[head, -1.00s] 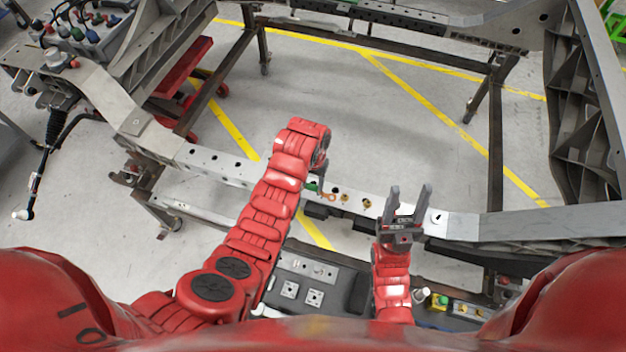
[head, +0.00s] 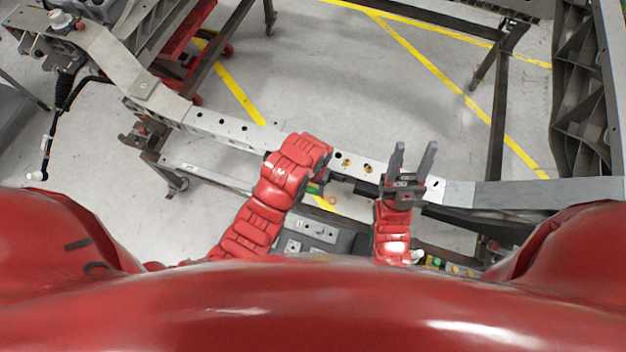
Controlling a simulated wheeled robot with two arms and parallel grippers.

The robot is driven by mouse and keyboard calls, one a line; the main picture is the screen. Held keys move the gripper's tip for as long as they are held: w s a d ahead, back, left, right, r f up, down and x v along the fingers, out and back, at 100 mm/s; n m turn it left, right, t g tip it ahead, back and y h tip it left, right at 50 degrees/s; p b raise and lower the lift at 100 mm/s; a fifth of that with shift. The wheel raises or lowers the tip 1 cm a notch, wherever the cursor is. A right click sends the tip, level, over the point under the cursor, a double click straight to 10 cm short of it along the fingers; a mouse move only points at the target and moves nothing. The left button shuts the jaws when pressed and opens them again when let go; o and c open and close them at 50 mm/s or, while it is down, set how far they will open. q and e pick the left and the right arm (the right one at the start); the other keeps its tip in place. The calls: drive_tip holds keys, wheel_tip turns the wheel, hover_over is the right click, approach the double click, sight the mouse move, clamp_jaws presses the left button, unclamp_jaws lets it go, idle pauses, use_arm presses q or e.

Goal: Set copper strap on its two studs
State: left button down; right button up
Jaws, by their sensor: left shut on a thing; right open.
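The copper strap (head: 331,200) shows only as a small ring-shaped copper end, just on the near side of the rail. The rest of it is hidden. My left gripper (head: 316,190) is shut on the strap; my own wrist hides most of its fingers. Two brass-coloured studs (head: 345,163) and (head: 367,168) stand on the pale metal rail (head: 325,154), beyond the strap and to its right. The strap is apart from them. My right gripper (head: 414,160) is open and empty, its two fingers pointing up in the picture over the rail, right of the studs.
The rail has several holes and runs across to a grey beam (head: 545,192) on the right. A dark tray (head: 318,232) with pale plates lies below the rail. A ribbed grey bracket (head: 580,110) stands at far right. Open floor lies beyond the rail.

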use_arm(q)
drive_tip(key=shift+r, duration=0.1)
drive_tip(key=shift+r+p, duration=2.2)
drive_tip(key=shift+p, duration=0.1)
